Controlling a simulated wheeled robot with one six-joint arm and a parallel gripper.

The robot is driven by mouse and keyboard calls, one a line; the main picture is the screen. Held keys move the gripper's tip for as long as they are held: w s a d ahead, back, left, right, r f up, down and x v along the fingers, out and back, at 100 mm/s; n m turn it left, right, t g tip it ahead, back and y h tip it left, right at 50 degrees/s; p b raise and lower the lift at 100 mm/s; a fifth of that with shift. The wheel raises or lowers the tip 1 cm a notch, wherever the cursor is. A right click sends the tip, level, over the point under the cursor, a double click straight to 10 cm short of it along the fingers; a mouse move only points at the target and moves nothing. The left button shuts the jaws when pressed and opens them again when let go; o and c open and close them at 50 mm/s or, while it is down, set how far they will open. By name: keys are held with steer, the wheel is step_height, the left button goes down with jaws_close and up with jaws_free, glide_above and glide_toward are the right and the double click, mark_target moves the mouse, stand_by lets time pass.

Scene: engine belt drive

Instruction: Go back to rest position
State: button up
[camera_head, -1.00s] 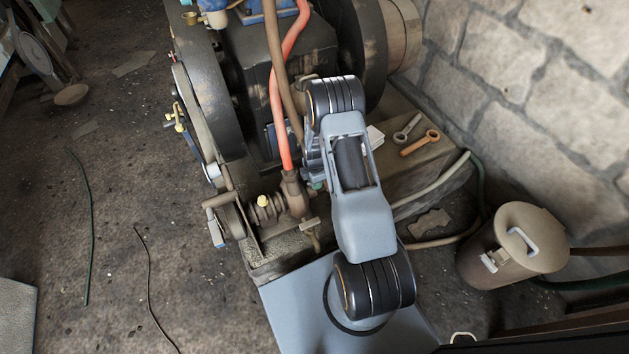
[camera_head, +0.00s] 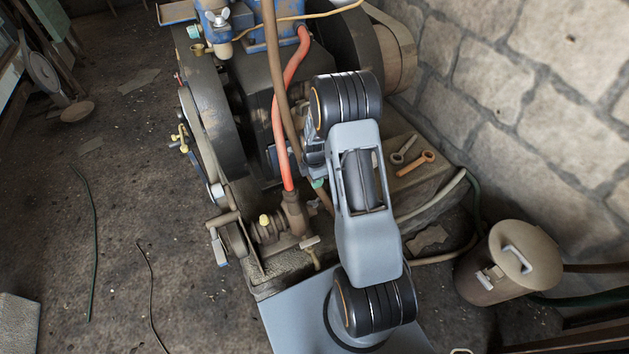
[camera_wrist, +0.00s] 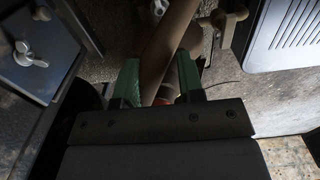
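My gripper shows in the wrist view (camera_wrist: 158,82) with its two green fingers apart. A brown hose passes behind or between them; I cannot tell which. Nothing appears clamped. In the head view my own grey arm hides most of the gripper, which is beside the engine's red and brown hoses. The engine (camera_head: 258,95) is dark, with a belt and flywheel (camera_head: 218,120) on its left side. The red hose (camera_head: 283,130) runs down to a rusty fitting (camera_head: 293,213).
Two wrenches, one grey (camera_head: 404,148) and one orange (camera_head: 417,163), lie on the engine's base ledge. A lidded canister (camera_head: 507,262) stands at the right near the stone wall (camera_head: 545,110). Open floor (camera_head: 120,180) with thin cables lies at the left.

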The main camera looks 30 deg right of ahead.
stand_by(0.8)
steer(key=s+a+r+m+t+p, duration=0.1)
steer(key=s+a+r+m+p, duration=0.2)
steer(key=r, duration=1.4)
steer(key=s+a+r+m+t+p, duration=0.1)
steer(key=s+a+r+m+p, duration=0.3)
steer(key=s+r+m+p, duration=0.4)
steer(key=s+a+r+m+t+p, duration=0.1)
steer(key=s+a+r+m+p, duration=0.2)
steer(key=r+p, duration=1.1)
steer(key=s+r+m, duration=0.3)
steer(key=s+r, duration=0.1)
steer(key=r, duration=0.8)
steer(key=shift+s+a+r+m+t, duration=0.15)
steer(key=shift+s+r+m+t, duration=0.15)
steer(key=shift+s+r, duration=0.1)
